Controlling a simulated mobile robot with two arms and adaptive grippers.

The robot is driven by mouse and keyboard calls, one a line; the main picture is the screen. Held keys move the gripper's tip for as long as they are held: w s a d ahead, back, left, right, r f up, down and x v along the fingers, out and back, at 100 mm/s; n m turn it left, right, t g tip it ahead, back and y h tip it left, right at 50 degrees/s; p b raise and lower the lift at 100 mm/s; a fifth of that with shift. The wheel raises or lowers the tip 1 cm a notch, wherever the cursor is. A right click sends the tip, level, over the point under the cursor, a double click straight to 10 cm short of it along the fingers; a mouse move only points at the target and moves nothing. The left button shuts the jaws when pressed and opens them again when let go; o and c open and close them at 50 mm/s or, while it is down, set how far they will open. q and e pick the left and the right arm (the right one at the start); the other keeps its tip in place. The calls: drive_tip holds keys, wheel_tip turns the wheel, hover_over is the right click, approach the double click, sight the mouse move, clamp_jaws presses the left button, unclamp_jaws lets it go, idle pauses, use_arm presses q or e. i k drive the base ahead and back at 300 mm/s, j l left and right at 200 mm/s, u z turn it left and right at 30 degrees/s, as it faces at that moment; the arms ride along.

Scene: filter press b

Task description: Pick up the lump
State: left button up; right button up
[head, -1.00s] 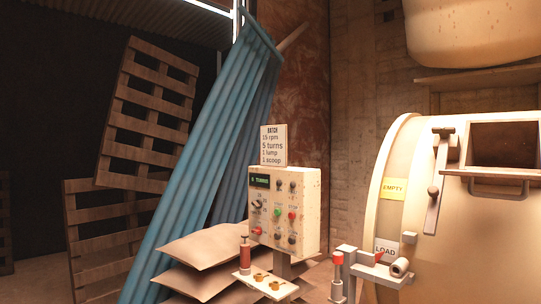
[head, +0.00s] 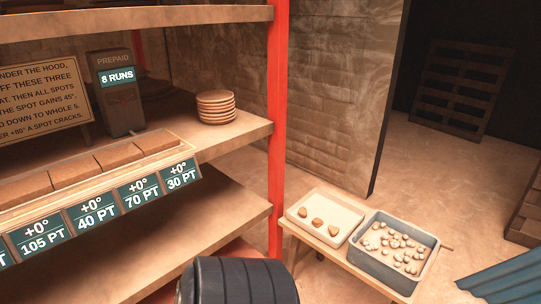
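Three small brownish lumps (head: 317,222) lie apart in a shallow white tray (head: 345,203) on a low wooden table in the head view. Beside it to the right, a blue-grey bin (head: 428,262) holds several pale tan lumps (head: 395,245). I cannot tell which lump is the one named. Neither of my grippers is in view.
A shelf unit with a red post (head: 277,120) stands left of the low table (head: 345,263). It holds stacked round discs (head: 216,106), a row of blocks (head: 118,155) and a prepaid box (head: 117,95). A dark ribbed rounded form (head: 240,283) fills the bottom centre.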

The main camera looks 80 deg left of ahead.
sight(302, 212)
drive_tip(key=u, duration=2.2)
